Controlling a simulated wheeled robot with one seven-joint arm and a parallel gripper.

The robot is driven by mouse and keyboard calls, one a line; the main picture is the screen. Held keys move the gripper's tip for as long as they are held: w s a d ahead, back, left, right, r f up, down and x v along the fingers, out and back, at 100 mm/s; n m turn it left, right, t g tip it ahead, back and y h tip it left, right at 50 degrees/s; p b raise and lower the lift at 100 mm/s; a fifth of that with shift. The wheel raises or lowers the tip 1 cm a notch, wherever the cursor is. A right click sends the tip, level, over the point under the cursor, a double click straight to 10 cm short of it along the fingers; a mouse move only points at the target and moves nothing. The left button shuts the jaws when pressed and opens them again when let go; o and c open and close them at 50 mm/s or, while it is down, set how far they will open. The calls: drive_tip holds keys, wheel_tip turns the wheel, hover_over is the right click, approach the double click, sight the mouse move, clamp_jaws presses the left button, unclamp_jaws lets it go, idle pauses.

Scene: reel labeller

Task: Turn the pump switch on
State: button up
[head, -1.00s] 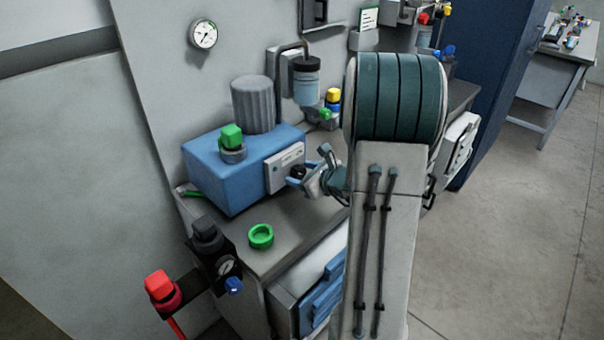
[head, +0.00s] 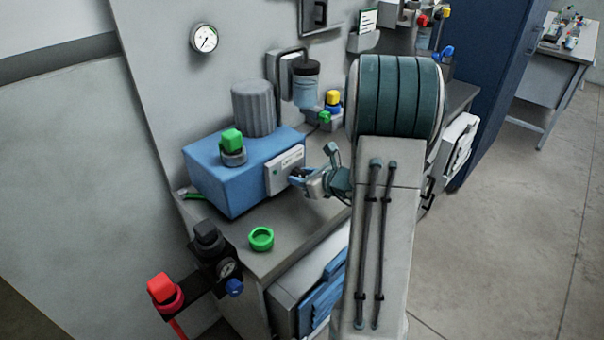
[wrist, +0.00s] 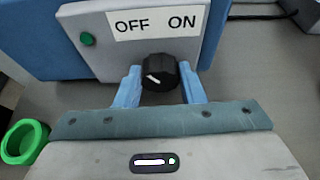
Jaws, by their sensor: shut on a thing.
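The pump switch is a round black knob (wrist: 160,72) on the pale front plate (wrist: 140,35) of a blue pump unit (head: 222,178). A label above it reads OFF on the left and ON on the right. The knob's white mark slants to the upper left, toward the OFF side. My gripper (wrist: 160,78) has its blue fingers on either side of the knob, shut on it. In the head view, my gripper (head: 302,180) reaches the plate from the right and largely hides the knob. A small green lamp (wrist: 88,39) sits left of the label.
A green ring (head: 261,239) lies on the bench in front of the pump. A red-knobbed valve (head: 163,290) and a regulator with a gauge (head: 215,250) stand at the bench's front left corner. A wall gauge (head: 204,38) is above.

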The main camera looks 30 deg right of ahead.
drive_tip(key=m+y+p, duration=0.2)
drive_tip(key=m+p, duration=0.1)
drive_tip(key=shift+d+r, duration=0.15)
drive_tip(key=m+y+p, duration=0.2)
drive_tip(key=p, duration=0.1)
drive_tip(key=shift+d+m+g, duration=0.1)
drive_tip(key=shift+m+g, duration=0.2)
drive_tip(key=m+p, duration=0.1)
drive_tip(key=m+y+p, duration=0.1)
drive_tip(key=shift+w+f+m+p, duration=0.1)
drive_tip(key=shift+f+m+p, duration=0.1)
drive_tip(key=shift+m+p, duration=0.15)
drive_tip(key=shift+d+f+m+y+p, duration=0.1)
drive_tip(key=shift+f+m+y+p, duration=0.1)
drive_tip(key=shift+m+y+p, duration=1.15)
drive_tip(key=shift+m+t+h+b, duration=0.25)
drive_tip(key=shift+m+t+b, duration=0.05)
drive_tip(key=shift+m+t, duration=0.1)
drive_tip(key=o, duration=1)
drive_tip(key=b+v, duration=0.3)
drive_tip(key=v, duration=1)
drive_tip(key=shift+s+d, duration=0.25)
drive_tip(key=shift+s, duration=0.1)
